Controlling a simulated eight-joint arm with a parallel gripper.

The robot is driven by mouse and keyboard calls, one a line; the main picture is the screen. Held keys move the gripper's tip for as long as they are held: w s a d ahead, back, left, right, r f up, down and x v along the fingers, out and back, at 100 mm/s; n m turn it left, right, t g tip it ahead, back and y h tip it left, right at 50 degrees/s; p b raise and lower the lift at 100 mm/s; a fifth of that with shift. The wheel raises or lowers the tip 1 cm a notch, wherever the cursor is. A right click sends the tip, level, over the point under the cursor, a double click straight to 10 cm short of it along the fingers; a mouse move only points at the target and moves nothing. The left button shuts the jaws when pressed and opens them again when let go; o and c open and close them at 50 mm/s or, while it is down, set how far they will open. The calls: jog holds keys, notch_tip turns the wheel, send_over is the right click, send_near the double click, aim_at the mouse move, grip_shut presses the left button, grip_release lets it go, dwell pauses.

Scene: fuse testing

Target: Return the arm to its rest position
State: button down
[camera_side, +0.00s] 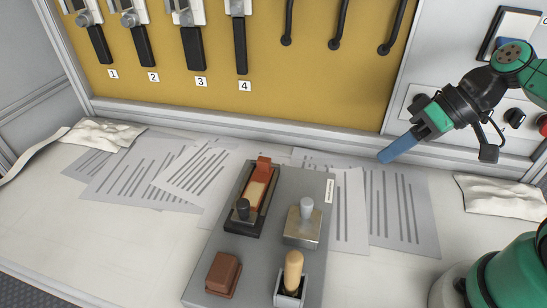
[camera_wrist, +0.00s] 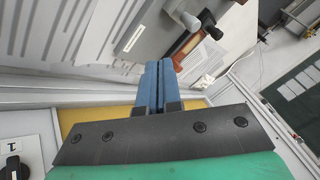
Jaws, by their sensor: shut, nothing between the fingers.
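My gripper (camera_side: 386,157) is at the right in the side view, raised above the table near the back wall, with its blue fingers pointing down and left. In the wrist view its blue fingers (camera_wrist: 158,66) lie side by side, shut, with nothing between them. The grey test board (camera_side: 262,247) lies on the table to the left of and below my gripper, apart from it. The board also shows at the top of the wrist view (camera_wrist: 150,45), beyond the fingertips.
On the board stand a fuse holder with a red-brown piece (camera_side: 258,190), a metal block with a grey knob (camera_side: 302,224), a brown block (camera_side: 223,274) and a wooden-handled piece (camera_side: 293,270). Printed sheets (camera_side: 403,213) lie around it. A yellow panel (camera_side: 300,75) with numbered switches stands behind.

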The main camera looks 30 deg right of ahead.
jog(key=w+h, duration=0.1)
jog(key=w+t+h, duration=0.1)
jog(key=h, duration=0.1)
jog(key=w+d+m+t+h, duration=0.1)
jog(key=w+h, duration=0.1)
jog(key=shift+f, duration=0.15)
dwell(0.9)
